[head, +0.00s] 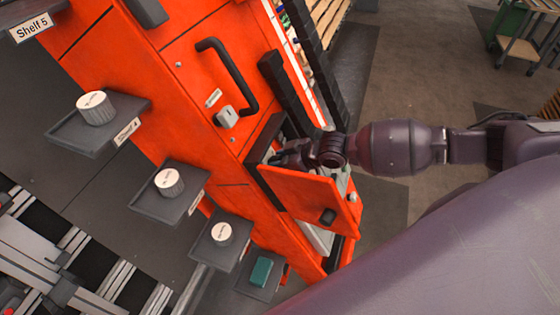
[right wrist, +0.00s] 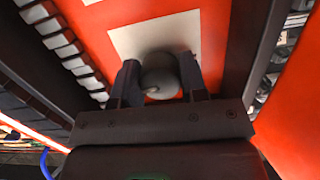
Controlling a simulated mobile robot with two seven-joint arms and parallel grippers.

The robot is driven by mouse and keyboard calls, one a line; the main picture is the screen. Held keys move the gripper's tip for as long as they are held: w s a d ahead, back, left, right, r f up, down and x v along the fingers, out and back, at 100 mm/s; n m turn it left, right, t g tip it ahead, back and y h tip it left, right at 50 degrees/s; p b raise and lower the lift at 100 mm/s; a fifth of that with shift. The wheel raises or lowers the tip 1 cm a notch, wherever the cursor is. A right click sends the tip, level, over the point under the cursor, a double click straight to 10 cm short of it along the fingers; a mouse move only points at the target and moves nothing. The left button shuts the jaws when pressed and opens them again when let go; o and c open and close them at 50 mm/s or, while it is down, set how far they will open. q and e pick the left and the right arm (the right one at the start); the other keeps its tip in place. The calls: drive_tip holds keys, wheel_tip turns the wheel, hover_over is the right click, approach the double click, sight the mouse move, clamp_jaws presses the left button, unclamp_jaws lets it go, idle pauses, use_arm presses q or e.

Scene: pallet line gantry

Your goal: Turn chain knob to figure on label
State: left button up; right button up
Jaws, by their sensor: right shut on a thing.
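The chain knob (right wrist: 160,72) is a grey, round knob on a white plate (right wrist: 124,42) fixed to an orange panel. My right gripper (right wrist: 160,86) is shut on it, with one dark finger on each side. In the head view my right gripper (head: 282,156) reaches into the compartment behind an open orange flap (head: 300,192). There the knob is hidden by the gripper and flap. I cannot read any figure on the plate or see a pointer position. My left gripper is not in view.
The orange cabinet (head: 160,62) has a black handle (head: 232,70). Dark shelves (head: 72,138) with white-topped round pieces (head: 96,108) and a teal block (head: 261,272) jut out at left. A black chain (head: 318,62) runs near my right wrist.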

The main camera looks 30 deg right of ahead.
idle(0.5)
drive_tip(key=o, duration=0.9)
drive_tip(key=shift+s+d, duration=0.1)
drive_tip(key=b+v, duration=0.1)
drive_tip(key=v, duration=0.9)
drive_tip(key=shift+s+d+r, duration=0.15)
drive_tip(key=shift+r, duration=0.15)
